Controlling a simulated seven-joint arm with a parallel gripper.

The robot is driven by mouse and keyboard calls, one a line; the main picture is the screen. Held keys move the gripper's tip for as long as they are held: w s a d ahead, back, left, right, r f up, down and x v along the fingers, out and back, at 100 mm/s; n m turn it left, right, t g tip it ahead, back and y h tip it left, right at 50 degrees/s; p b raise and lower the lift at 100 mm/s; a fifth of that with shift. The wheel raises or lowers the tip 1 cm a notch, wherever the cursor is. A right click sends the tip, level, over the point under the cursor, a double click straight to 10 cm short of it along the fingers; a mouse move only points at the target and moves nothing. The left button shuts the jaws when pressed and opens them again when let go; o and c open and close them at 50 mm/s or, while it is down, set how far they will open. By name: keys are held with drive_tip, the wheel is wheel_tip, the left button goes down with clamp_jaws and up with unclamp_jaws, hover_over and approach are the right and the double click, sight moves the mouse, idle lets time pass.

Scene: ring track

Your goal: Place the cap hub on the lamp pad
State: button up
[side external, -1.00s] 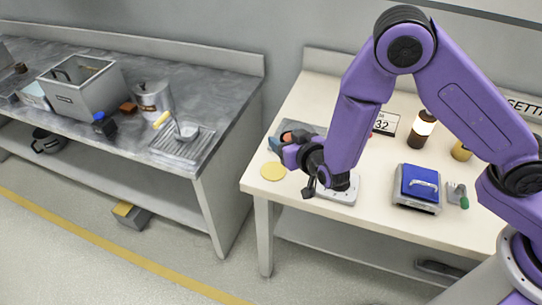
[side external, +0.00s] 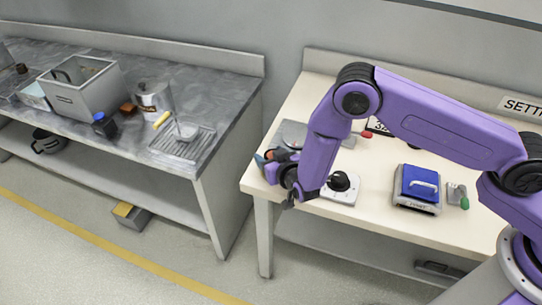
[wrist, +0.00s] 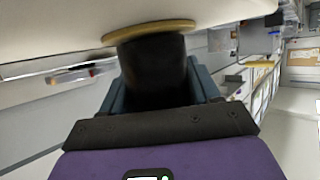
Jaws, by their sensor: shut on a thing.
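My gripper (side external: 268,166) is at the front left corner of the pale table. In the wrist view its blue fingers (wrist: 160,88) are shut on a dark, cylinder-like piece (wrist: 153,65), which I take to be the cap hub. The yellow round pad (wrist: 150,31), which I take to be the lamp pad, lies on the table surface directly beyond the held piece. The end of the piece meets or nearly meets the pad; I cannot tell if they touch. In the side view my gripper and wrist hide the pad and the held piece.
A white plate with a black knob (side external: 340,182) sits just right of my wrist. A grey flat plate (side external: 290,132) lies behind. A blue-topped box (side external: 419,184) and a green-handled latch (side external: 458,196) are farther right. A gap separates the grey bench (side external: 215,105) on the left.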

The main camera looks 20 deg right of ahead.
drive_tip(key=o, duration=1.3)
drive_tip(key=shift+f, duration=0.1)
drive_tip(key=v, duration=1.2)
